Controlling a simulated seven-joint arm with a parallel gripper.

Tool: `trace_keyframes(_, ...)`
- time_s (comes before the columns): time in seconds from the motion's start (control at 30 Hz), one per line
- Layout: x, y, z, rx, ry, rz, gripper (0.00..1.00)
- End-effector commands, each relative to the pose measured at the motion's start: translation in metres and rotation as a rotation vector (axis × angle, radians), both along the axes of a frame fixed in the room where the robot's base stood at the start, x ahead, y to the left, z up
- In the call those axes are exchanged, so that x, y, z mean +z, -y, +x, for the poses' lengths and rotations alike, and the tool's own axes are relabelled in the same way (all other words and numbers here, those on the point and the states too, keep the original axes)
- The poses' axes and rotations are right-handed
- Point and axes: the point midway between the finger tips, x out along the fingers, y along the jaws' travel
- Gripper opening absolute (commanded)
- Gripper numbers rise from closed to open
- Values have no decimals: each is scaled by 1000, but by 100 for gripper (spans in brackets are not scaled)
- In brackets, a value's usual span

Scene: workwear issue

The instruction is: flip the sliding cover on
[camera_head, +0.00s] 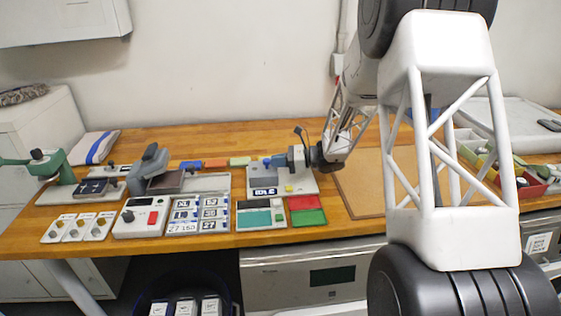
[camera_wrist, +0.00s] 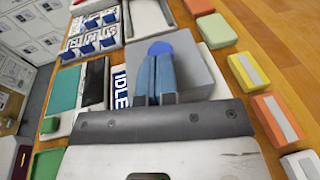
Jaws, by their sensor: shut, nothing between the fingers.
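A pale device with a label reading IDLE (camera_head: 264,190) stands mid-bench. Its label also shows in the wrist view (camera_wrist: 120,88). A grey block (camera_wrist: 200,78) rises beside the label. I cannot tell for sure which part is the sliding cover. I cannot tell whether the fingers touch the block. The fingers hide part of it.
A teal-screened panel (camera_head: 260,215), a red tray (camera_head: 305,202) and a green tray (camera_head: 309,217) lie in front. Labelled cards (camera_head: 200,213) and a control box with a red button (camera_head: 140,217) are to the left. Several coloured blocks (camera_wrist: 247,72) line the back. A brown board (camera_head: 360,180) lies right.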

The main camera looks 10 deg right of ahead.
Motion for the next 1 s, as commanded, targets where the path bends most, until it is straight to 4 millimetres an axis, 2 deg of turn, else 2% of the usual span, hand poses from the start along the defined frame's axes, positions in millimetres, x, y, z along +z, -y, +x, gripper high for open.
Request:
trace_keyframes(0.03, 0, -5, 0, 6, 0, 1, 0)
trace_keyframes(0.23, 0, -5, 0, 7, 0, 1, 0)
trace_keyframes(0.47, 2, 6, -2, 6, 0, 0, 0)
trace_keyframes(0.67, 5, 29, -4, 0, 1, 1, 0)
trace_keyframes(1.0, 12, 80, -12, -2, 0, 1, 0)
